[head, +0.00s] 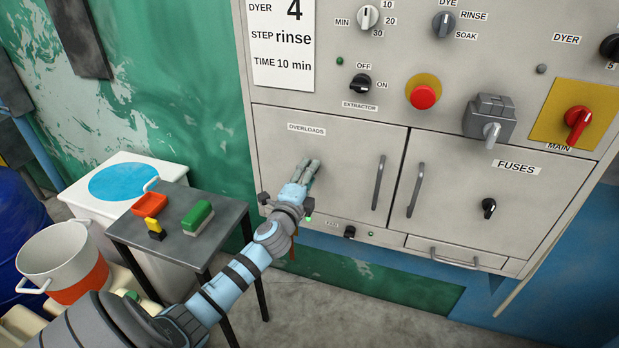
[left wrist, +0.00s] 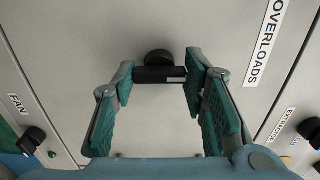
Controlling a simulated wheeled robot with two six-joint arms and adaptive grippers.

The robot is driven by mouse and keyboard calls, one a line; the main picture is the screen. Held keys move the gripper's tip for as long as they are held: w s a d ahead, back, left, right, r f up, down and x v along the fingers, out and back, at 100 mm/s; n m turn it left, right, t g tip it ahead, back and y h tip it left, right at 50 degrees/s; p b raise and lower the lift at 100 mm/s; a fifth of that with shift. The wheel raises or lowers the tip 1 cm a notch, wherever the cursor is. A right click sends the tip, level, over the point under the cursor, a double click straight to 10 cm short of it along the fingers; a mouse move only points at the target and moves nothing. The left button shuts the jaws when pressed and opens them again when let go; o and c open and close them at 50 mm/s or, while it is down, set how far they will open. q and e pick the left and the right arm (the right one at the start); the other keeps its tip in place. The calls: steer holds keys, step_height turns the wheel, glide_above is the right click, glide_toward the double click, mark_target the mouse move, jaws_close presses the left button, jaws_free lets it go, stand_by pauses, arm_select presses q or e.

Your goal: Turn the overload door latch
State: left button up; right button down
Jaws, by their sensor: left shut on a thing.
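The overloads door (head: 345,150) is a grey panel labelled OVERLOADS at the cabinet's lower left, and it looks closed. Its black latch knob (left wrist: 159,74) shows in the left wrist view, its bar lying across the picture between my fingers, at right angles to the label's line of text. My left gripper (head: 309,166) is at the door below the label and hides the latch in the head view. In the left wrist view the gripper (left wrist: 160,80) is shut on the latch, one finger at each end of the bar. My right gripper is not in view.
The overloads door's bar handle (head: 378,183) is right of my gripper. The fuses door (head: 465,195) has its own black knob (head: 489,208). Switches and a red button (head: 423,96) sit above. A small table (head: 180,239) with a brush and red tray stands at left.

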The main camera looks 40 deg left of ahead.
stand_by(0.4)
arm_select(q)
steer(key=o, duration=1.2)
steer(key=shift+c, duration=0.2)
steer(key=v, duration=1.2)
